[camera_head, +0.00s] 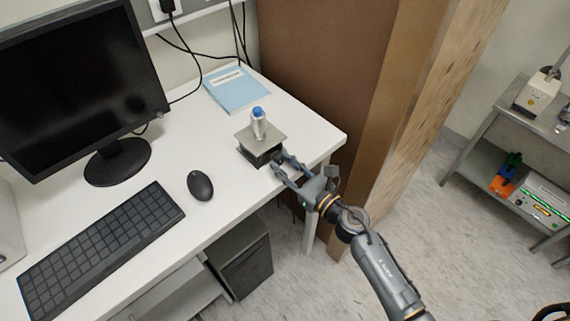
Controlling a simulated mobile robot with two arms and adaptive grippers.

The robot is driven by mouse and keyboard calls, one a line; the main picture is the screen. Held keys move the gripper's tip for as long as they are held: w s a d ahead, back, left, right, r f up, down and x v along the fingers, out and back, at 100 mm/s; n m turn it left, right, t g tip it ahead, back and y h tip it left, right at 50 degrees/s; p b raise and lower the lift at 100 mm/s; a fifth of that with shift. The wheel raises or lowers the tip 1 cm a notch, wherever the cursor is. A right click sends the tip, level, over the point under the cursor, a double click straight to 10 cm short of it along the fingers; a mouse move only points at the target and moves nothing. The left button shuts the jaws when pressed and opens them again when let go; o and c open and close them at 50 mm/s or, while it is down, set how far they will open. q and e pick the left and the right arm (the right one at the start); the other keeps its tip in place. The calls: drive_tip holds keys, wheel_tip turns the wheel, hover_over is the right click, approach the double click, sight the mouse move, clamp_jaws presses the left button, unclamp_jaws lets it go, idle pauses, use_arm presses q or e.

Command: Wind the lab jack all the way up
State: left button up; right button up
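The lab jack (251,152) stands on the white desk near its right front corner. Its grey top plate (269,142) sits low over a dark base. A small clear bottle with a blue cap (257,113) stands upright on the plate. My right gripper (279,164) reaches in from the lower right, with its fingertips at the jack's right side, just below the plate. The fingers show a gap between them. The jack's knob is not clearly visible there, and I cannot tell whether the fingers grip it. My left gripper is not in view.
A monitor (80,85), keyboard (100,250) and mouse (200,185) occupy the desk's left. A blue booklet (237,90) lies behind the jack. A tall brown cabinet (325,70) stands close by the desk's right end. A metal shelf unit (500,115) is far right.

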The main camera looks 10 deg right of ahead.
clamp_jaws()
drive_tip(key=m, duration=0.4)
drive_tip(key=o, duration=0.8)
unclamp_jaws()
drive_tip(key=shift+c, duration=0.2)
drive_tip(key=v, duration=1.2)
drive_tip(key=shift+d+f, duration=0.1)
